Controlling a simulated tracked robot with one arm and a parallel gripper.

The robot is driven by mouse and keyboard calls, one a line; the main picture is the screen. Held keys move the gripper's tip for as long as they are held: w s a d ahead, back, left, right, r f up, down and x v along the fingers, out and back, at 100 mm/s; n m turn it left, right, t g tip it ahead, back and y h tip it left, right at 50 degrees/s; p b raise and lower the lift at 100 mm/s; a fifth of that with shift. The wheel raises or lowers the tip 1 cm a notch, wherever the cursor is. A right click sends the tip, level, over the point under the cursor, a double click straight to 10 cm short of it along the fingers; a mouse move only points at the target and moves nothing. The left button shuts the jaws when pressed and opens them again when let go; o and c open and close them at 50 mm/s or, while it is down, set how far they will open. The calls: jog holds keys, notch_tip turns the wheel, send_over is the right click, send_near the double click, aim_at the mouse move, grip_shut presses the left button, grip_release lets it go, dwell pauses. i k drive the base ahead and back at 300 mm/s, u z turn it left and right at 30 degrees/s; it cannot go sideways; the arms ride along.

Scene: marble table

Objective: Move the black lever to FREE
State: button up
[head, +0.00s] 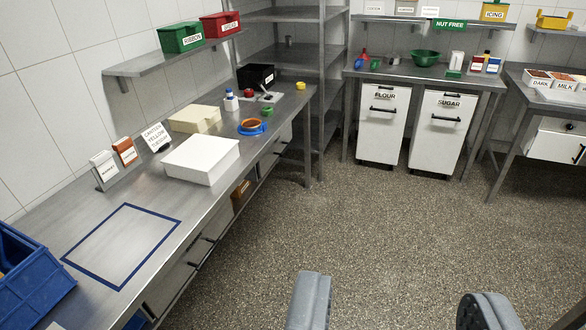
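A small dark upright piece on a pale plate (270,97) stands at the far end of the left steel counter; it may be the black lever, but it is too small to tell its position. No FREE label is readable. A black box with a white label (255,76) sits just behind it. My gripper (398,300) is open and empty at the bottom of the head view, its two grey fingers wide apart over the floor. It is well away from the plate, to its lower right.
The left counter (95,205) holds a blue crate (30,278), a white box (202,160), a cream block (195,119), label cards and a blue ring-shaped dish (252,127). Flour (382,125) and sugar (441,130) bins stand at the back. The speckled floor (330,225) is clear.

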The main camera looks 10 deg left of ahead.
aim_at(260, 82)
jog(key=u, duration=0.55)
jog(key=i, duration=1.1)
jog(key=u, duration=0.55)
jog(key=k, duration=0.85)
jog(key=u, duration=0.15)
jog(key=i, duration=0.9)
jog(key=z, duration=0.1)
